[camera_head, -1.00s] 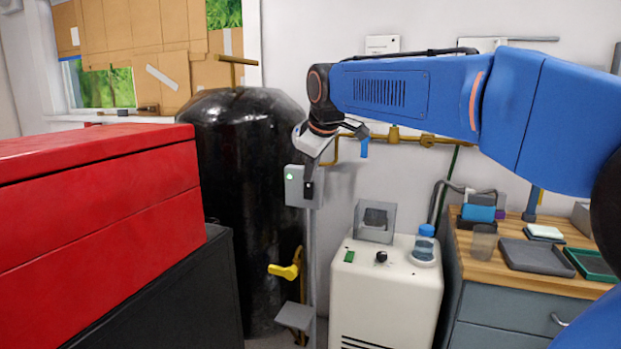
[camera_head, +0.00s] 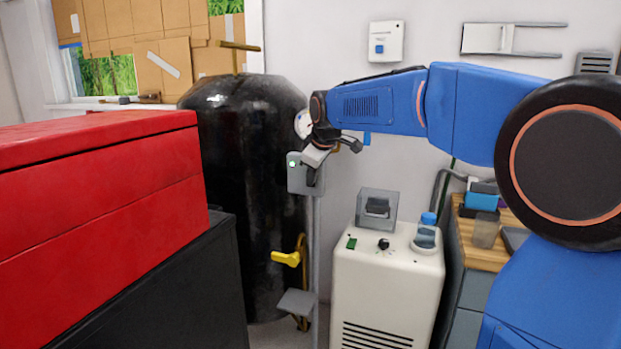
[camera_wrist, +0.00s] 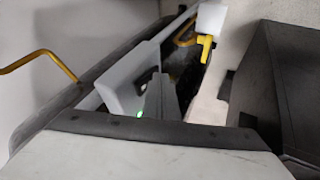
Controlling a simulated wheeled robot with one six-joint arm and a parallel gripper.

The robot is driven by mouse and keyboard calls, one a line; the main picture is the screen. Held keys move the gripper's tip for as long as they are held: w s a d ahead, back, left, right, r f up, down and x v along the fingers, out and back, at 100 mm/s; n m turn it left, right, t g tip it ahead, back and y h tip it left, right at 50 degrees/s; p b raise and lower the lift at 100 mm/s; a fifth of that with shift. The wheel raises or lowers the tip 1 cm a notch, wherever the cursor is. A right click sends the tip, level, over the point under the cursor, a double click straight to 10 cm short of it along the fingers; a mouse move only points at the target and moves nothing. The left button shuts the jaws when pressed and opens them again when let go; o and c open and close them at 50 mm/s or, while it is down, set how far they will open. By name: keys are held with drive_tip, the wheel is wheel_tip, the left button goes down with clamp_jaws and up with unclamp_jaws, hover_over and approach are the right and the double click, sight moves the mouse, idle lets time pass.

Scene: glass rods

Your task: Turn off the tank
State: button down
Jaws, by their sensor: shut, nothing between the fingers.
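The black tank (camera_head: 230,200) stands behind the red box. A grey control box (camera_head: 296,182) on a thin post stands at its right front, with a small lit green light (camera_head: 292,163) on its face. The light also shows in the wrist view (camera_wrist: 140,113), beside the pale box side (camera_wrist: 122,85). My gripper (camera_head: 305,164) is shut and empty, its tip at the upper front of the control box. I cannot tell whether it touches. It hides part of the face. A yellow valve handle (camera_head: 286,258) sits low at the tank's right side.
A red box (camera_head: 100,200) on a black base fills the left. A white cabinet (camera_head: 388,280) with a knob (camera_head: 384,244) and a blue-capped bottle (camera_head: 426,230) stands right of the post. A wooden-topped bench (camera_head: 480,255) is farther right.

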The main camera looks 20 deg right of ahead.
drive_tip(key=shift+w+d+f, duration=0.15)
drive_tip(key=shift+f, duration=0.05)
idle(0.3)
drive_tip(key=shift+r, duration=0.9)
